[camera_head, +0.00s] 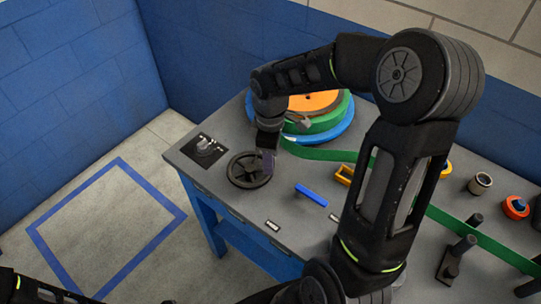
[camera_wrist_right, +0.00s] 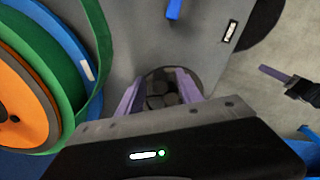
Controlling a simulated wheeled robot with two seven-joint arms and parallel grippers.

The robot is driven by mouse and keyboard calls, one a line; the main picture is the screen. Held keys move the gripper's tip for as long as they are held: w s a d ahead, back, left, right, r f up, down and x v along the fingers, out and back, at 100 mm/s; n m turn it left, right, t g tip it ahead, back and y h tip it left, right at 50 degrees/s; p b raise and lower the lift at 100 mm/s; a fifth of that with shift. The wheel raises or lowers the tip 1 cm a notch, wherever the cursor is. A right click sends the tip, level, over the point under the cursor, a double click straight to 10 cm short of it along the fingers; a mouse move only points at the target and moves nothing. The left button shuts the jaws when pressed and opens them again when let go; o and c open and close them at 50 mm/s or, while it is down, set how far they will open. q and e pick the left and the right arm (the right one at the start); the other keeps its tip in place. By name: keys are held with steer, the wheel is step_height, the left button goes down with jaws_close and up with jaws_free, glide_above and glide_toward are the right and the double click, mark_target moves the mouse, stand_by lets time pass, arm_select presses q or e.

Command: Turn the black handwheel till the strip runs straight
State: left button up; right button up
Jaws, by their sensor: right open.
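The black handwheel (camera_head: 249,170) lies near the left end of the grey bench. My right gripper (camera_head: 267,153) comes down over its right side. In the right wrist view, its purple fingers (camera_wrist_right: 160,88) are apart, with part of the dark wheel (camera_wrist_right: 163,74) between them; contact is unclear. The green strip (camera_head: 332,155) leaves the reel and runs right, passes behind my right arm, and shows again near the posts (camera_head: 463,247). Whether it runs straight is hidden. A purple finger of my left gripper (camera_wrist_right: 273,73) shows at the right of the wrist view; its opening is unclear.
The orange, green and blue reel (camera_head: 320,120) stands behind the wheel. A black plate with a knob (camera_head: 204,148) lies left of it. Blue tape marks open floor.

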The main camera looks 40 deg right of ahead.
mark_target(260, 183)
steer(key=shift+c, duration=0.4)
jaws_close()
stand_by(0.4)
steer(key=shift+s+a+f+m+b, duration=0.1)
steer(key=shift+s+a+m+b, duration=0.25)
steer(key=shift+m, duration=0.3)
steer(key=shift+s+a+m+b, duration=0.1)
steer(key=shift+m+b, duration=0.35)
steer(key=shift+m, duration=0.2)
steer(key=m, duration=0.1)
steer(key=a+m+b, duration=0.1)
steer(key=shift+s+m, duration=0.3)
steer(key=shift+s, duration=0.05)
steer(key=m, duration=0.1)
steer(key=a+m+b, duration=0.1)
steer(key=shift+s+a+m, duration=0.2)
steer(key=shift+s+m, duration=0.05)
steer(key=shift+m, duration=0.05)
steer(key=shift+s+a+m+b, duration=0.1)
steer(key=shift+a+m+b, duration=0.3)
steer(key=shift+m, duration=0.4)
steer(key=shift+a+m+b, duration=0.35)
steer(key=shift+a+m, duration=0.05)
steer(key=shift+m, duration=0.4)
